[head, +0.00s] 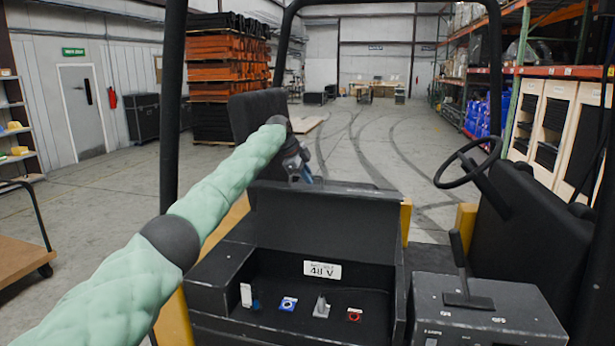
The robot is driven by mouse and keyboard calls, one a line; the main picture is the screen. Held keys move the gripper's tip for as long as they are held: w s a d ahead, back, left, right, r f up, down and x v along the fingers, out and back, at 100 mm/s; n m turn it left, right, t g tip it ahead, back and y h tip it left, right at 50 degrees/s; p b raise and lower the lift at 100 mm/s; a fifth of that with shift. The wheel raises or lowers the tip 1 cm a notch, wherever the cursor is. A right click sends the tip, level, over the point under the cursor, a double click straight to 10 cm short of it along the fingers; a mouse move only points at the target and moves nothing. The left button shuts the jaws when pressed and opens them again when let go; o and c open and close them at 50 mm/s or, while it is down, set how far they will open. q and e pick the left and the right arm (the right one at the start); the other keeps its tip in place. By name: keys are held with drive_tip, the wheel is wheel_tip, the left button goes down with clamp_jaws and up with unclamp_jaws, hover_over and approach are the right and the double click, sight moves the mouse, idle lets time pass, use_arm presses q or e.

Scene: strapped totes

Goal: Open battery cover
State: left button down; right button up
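The dark battery compartment (225,290) of the vehicle is open to view. Its inside shows a white "48 V" label (322,270) on the back wall. A dark panel, which looks like the battery cover (325,225), stands raised at the back of the compartment. My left gripper (306,178) is at the end of the green-sleeved arm, by the top left edge of this panel. It is small and partly hidden there, so I cannot tell if it touches the panel or how its fingers stand. My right gripper is out of view.
Small white, blue, grey and red parts (289,304) sit in the compartment. Black frame posts (172,100) flank the vehicle. The floor (370,140) beyond is mostly clear.

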use_arm(q)
drive_tip(key=c, duration=1.8)
unclamp_jaws()
drive_tip(key=shift+f, duration=0.25)
